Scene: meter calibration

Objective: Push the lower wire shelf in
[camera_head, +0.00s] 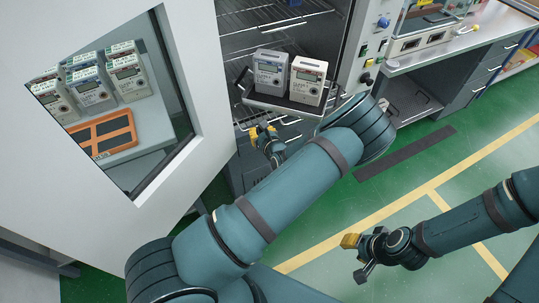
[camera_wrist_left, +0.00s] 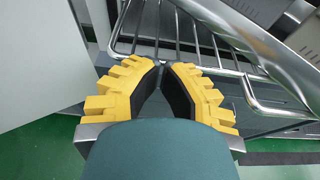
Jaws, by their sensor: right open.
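The lower wire shelf (camera_head: 250,121) shows in part inside the open cabinet, under a shelf with two meters; my left arm hides much of it. In the left wrist view, wire shelf bars (camera_wrist_left: 215,70) lie just ahead of the fingertips. My left gripper (camera_head: 266,133) is at the cabinet front, near the lower shelf's left part. Its yellow-padded fingers (camera_wrist_left: 163,64) meet at the tips with nothing visible between them. Whether they touch the wire, I cannot tell. My right gripper (camera_head: 354,256) is open and empty over the green floor at the right.
The shelf above sticks out, with a dark tray (camera_head: 277,103) bearing two meters (camera_head: 270,72) (camera_head: 307,80). The open white door (camera_head: 95,190) stands left; its window shows several meters and an orange-framed case (camera_head: 103,134). A workbench (camera_head: 440,50) is at the right.

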